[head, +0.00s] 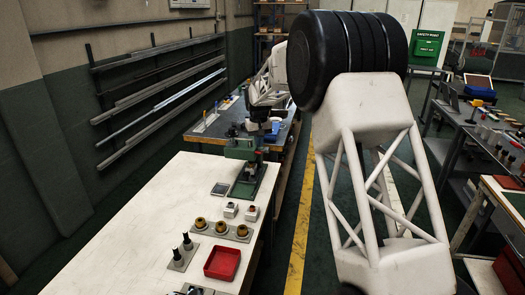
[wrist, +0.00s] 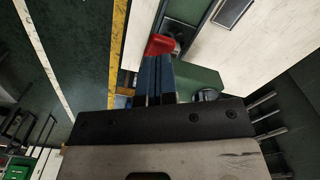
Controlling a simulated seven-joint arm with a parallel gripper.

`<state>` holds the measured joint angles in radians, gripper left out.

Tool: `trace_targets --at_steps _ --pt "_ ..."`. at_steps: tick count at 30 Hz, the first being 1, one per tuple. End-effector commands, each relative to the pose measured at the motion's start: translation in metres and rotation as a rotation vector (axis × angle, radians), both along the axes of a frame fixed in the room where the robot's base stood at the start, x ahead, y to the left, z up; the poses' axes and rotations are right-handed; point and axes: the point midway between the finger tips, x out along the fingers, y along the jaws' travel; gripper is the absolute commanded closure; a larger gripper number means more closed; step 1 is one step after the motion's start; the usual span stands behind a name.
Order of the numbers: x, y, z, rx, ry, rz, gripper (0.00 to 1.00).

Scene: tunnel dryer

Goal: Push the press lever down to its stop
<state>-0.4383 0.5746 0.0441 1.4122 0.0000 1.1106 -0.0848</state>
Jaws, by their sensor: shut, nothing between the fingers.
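The green press (head: 243,151) stands on the far right part of the white table in the head view, with its base (head: 246,187) reaching toward the front. In the wrist view its green body (wrist: 203,78) lies right of my fingers. A red grip (wrist: 159,44), apparently the end of the press lever, shows just beyond my fingertips. My gripper (wrist: 158,60) is shut, blue fingers together and empty. Its tips overlap the near edge of the red grip; I cannot tell whether they touch. In the head view my wrist hides the lever and the fingertips are too small to make out.
The white table (head: 130,220) holds a red tray (head: 222,263), grey plates with yellow parts (head: 221,227) and black pegs (head: 187,242), and small white blocks (head: 231,209). A dark bench (head: 205,133) stands behind.

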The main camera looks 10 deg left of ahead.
Motion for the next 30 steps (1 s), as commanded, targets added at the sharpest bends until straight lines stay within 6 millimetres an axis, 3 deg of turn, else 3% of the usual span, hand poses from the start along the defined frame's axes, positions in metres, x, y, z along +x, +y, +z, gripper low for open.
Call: trace_targets --at_steps 30 --pt "0.0 0.0 -0.012 0.0 0.0 0.0 1.0"
